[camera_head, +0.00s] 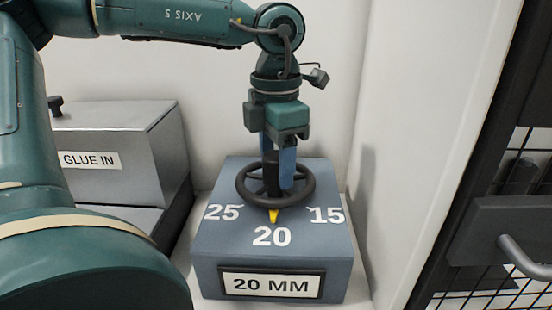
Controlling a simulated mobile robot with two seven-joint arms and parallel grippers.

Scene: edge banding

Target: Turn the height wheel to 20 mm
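The height wheel (309,191) is a dark ring lying flat on top of a blue-grey block (215,255). Its yellow pointer (273,215) points at the white number 20 (271,237), between 25 on the left and 15 on the right. A label (271,284) on the block's front reads 20 MM. My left gripper (279,172) points down over the wheel. Its blue fingers are close about the wheel's upright black knob (271,178) and look shut on it; the far finger is partly hidden behind the knob. My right gripper is not in view.
A grey metal box (110,135) labelled GLUE IN stands at left, partly behind my arm. A pale wall panel (420,120) rises close to the block's right. A dark mesh door with a handle (522,256) is at far right.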

